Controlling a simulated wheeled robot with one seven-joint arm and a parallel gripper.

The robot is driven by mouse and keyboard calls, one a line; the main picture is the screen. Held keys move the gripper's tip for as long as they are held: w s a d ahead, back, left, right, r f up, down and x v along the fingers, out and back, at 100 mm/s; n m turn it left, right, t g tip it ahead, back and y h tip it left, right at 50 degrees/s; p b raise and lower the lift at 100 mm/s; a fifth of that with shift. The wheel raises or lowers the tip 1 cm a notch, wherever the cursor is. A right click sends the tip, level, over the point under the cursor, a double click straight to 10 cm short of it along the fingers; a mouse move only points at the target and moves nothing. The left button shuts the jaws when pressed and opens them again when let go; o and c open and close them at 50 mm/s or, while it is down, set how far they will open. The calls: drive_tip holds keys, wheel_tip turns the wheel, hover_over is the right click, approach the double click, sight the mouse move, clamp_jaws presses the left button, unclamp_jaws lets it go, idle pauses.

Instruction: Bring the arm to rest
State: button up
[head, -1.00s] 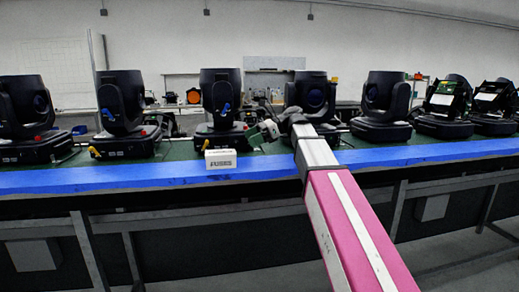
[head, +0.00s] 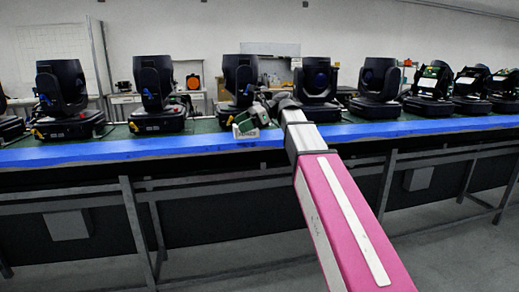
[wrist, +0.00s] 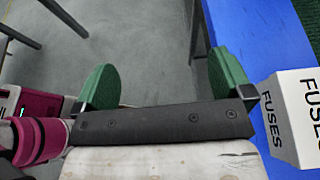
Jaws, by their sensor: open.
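My arm (head: 345,215), pink with a white stripe, reaches forward from the lower right to the table edge in the head view. My gripper (head: 253,119) is at its far end, over the table's front edge, partly overlapping the white fuses box in the picture. In the wrist view my gripper (wrist: 165,80) has its two green fingers wide apart with nothing between them, only grey floor and a table leg behind. The white box marked FUSES (wrist: 300,115) stands on the blue edge just right of the right finger; whether they touch cannot be told.
A long table with a blue front edge (head: 90,152) crosses the view. Several black moving-head lights (head: 155,85) stand in a row along it, close behind my gripper. Metal legs (head: 135,225) and dark panels are below. The grey floor (head: 450,240) in front is clear.

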drive_tip(key=s+d+f+n+t+h, duration=0.1)
drive_tip(key=d+f+n+t+h, duration=0.3)
drive_tip(key=f, duration=1.1)
drive_tip(key=s+d+f+n+g+h, duration=0.15)
drive_tip(key=d+f, duration=0.45)
drive_tip(key=f, duration=0.8)
drive_tip(key=s+d+f+n+h, duration=0.3)
drive_tip(key=d+f, duration=0.4)
drive_tip(key=f, duration=0.3)
drive_tip(key=s+d+f+n+h, duration=0.4)
drive_tip(key=s+d+f+n, duration=0.2)
drive_tip(key=f, duration=0.4)
drive_tip(key=shift+s+d+f+t, duration=0.3)
drive_tip(key=shift+s+d, duration=0.45)
drive_tip(key=shift+s, duration=0.5)
drive_tip(key=shift+n, duration=0.25)
